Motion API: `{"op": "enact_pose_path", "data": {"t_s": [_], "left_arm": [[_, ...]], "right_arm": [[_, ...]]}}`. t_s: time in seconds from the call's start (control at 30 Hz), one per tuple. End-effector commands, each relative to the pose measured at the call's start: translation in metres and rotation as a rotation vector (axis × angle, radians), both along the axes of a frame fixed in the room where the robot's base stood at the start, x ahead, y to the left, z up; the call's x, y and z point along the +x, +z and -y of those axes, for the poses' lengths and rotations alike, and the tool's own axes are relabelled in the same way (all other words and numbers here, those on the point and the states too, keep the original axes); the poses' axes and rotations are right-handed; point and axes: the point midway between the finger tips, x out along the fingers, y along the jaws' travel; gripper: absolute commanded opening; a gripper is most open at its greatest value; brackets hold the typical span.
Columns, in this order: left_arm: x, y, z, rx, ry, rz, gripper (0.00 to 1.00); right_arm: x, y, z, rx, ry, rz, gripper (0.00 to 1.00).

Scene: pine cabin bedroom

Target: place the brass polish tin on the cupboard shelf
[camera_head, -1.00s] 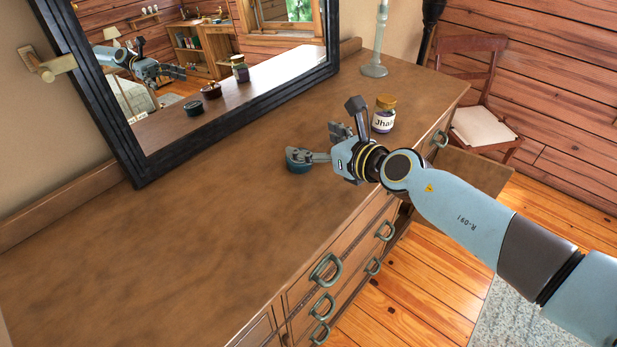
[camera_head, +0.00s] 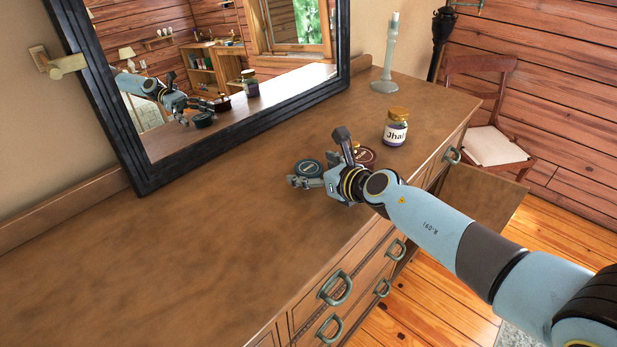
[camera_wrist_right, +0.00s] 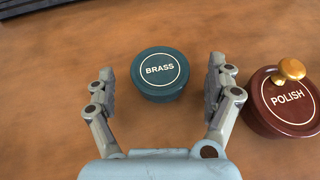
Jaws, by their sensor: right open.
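A round teal tin with a lid marked BRASS (camera_head: 309,167) lies flat on the wooden dresser top (camera_head: 150,265). My right gripper (camera_head: 319,161) is open around it in the head view. In the right wrist view the teal tin (camera_wrist_right: 159,73) sits ahead of and between the spread fingers (camera_wrist_right: 162,88), with a gap on each side, not gripped. A maroon tin marked POLISH (camera_wrist_right: 286,104), with a brass knob, stands just right of the right finger; it is partly hidden behind the gripper in the head view (camera_head: 366,155). No cupboard shelf can be clearly identified. My left gripper is out of view.
A gold-lidded jar (camera_head: 396,127) and a pale candlestick (camera_head: 386,82) stand farther back on the dresser. A black-framed mirror (camera_head: 130,150) leans along the wall. An open wooden panel (camera_head: 483,196) juts out at right near a chair (camera_head: 490,143). The dresser's left half is clear.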

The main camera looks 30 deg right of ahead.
Motion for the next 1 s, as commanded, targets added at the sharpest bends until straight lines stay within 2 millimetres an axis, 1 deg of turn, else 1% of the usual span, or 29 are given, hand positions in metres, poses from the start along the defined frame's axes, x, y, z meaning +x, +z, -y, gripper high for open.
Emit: {"op": "enact_pose_path", "data": {"t_s": [0.03,0.1,0.27,0.3,0.8,0.83,0.87,1.0], "left_arm": [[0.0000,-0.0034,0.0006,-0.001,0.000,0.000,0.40],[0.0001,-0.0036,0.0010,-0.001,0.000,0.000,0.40],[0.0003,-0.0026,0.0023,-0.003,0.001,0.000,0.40],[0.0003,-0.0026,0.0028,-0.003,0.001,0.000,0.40],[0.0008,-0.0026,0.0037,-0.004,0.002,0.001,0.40],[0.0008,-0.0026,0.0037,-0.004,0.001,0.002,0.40],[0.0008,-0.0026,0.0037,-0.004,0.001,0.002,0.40],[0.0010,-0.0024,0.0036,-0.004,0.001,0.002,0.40]], "right_arm": [[0.0038,-0.0031,-0.0009,0.001,0.001,0.000,0.87],[0.0062,-0.0030,-0.0014,0.000,0.001,0.000,0.87],[0.0061,-0.0020,-0.0014,0.000,0.001,0.000,0.87],[0.0060,-0.0020,-0.0012,0.000,0.001,0.000,0.86],[0.0057,-0.0022,-0.0011,0.000,0.000,0.000,0.21],[0.0061,-0.0015,-0.0011,0.000,0.000,0.001,0.21],[0.0061,-0.0015,-0.0011,0.000,0.000,0.001,0.15],[0.0061,-0.0014,-0.0009,0.000,0.000,0.001,0.14]]}}
